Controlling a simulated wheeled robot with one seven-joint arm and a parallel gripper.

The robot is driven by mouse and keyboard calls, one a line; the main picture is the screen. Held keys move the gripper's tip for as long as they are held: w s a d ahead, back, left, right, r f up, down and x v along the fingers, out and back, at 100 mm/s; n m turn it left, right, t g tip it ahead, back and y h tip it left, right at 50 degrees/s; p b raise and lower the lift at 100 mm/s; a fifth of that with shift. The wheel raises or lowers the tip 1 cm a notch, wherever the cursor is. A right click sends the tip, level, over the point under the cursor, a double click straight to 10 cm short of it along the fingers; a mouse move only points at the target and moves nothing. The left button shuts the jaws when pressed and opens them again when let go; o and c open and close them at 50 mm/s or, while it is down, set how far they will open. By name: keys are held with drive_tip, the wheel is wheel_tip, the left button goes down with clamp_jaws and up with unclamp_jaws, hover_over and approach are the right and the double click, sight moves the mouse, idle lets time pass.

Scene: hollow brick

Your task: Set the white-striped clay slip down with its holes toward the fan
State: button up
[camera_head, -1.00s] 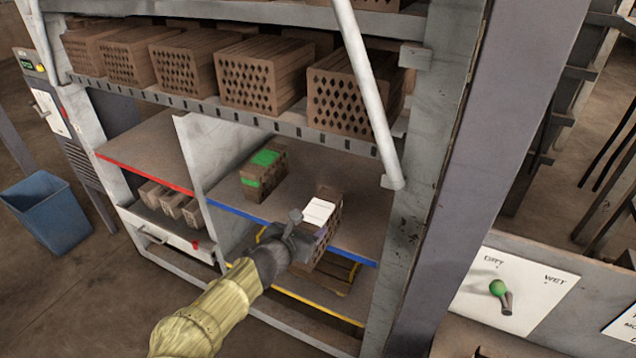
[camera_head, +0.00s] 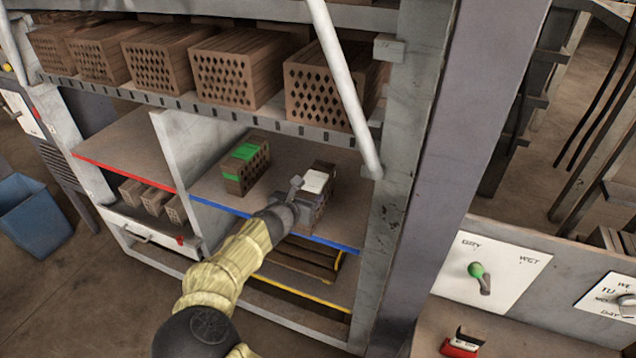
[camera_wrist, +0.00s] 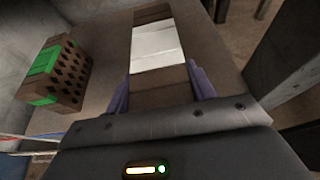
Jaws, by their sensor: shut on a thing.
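The white-striped clay slip (camera_head: 315,181) is a brown hollow brick with a white band across its top. It is at the right part of the blue-edged shelf (camera_head: 215,188), and holes show on its right-hand side in the head view. My gripper (camera_head: 298,205) is shut on it from the front. In the wrist view the slip (camera_wrist: 158,47) runs away from me between the purple fingers (camera_wrist: 158,88). I cannot tell whether its underside touches the shelf. No fan is recognisable in these views.
A green-striped brick (camera_head: 246,167) stands left on the same shelf, holes facing right; it also shows in the wrist view (camera_wrist: 58,72). Several hollow bricks (camera_head: 232,80) fill the shelf above. A slanted white bar (camera_head: 345,85) and a post (camera_head: 400,180) stand close on the right.

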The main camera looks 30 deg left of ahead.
sight(314, 177)
drive_tip(key=w, duration=0.3)
drive_tip(key=w+p, duration=0.1)
drive_tip(key=w, duration=0.2)
drive_tip(key=w+p, duration=0.1)
drive_tip(key=w, duration=0.2)
drive_tip(key=shift+w+a+r, duration=0.1)
drive_tip(key=shift+w+a, duration=0.2)
drive_tip(key=shift+a, duration=0.25)
drive_tip(key=shift+s+a, duration=0.1)
drive_tip(key=shift+s, duration=0.25)
drive_tip(key=shift+w+d+f+p, duration=0.25)
drive_tip(key=shift+f+p, duration=0.05)
drive_tip(key=shift+f, duration=0.2)
drive_tip(key=shift+s+a+f+p, duration=0.1)
drive_tip(key=shift+f+p, duration=0.2)
drive_tip(key=shift+f, duration=0.95)
drive_tip(key=o, duration=0.6)
drive_tip(key=shift+f, duration=0.15)
drive_tip(key=o, duration=0.5)
